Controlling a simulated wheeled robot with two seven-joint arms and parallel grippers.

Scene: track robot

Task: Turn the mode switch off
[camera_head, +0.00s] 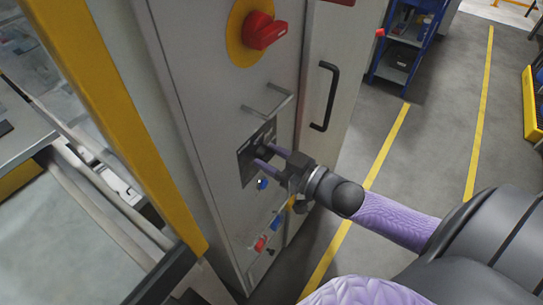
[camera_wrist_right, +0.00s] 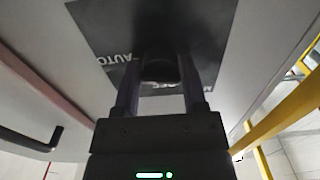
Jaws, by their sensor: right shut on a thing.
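The mode switch is a dark knob (camera_wrist_right: 160,70) on a black plate (camera_head: 246,163) on the grey cabinet front. In the right wrist view the plate (camera_wrist_right: 115,25) carries the word AUTO at left and another label partly hidden behind my fingers. My right gripper (camera_head: 263,156) reaches the plate from the right, its two purple fingers on either side of the knob. It is shut on the knob, which sits between the fingers in the right wrist view (camera_wrist_right: 160,85). The knob's exact angle is hard to read. My left gripper is out of view.
A red rotary switch (camera_head: 263,31) on a yellow disc is above. A metal handle (camera_head: 268,105), a black door handle (camera_head: 325,96), a blue button (camera_head: 262,184) and a red one (camera_head: 260,243) are nearby. A yellow post (camera_head: 120,120) stands at left. Open floor lies right.

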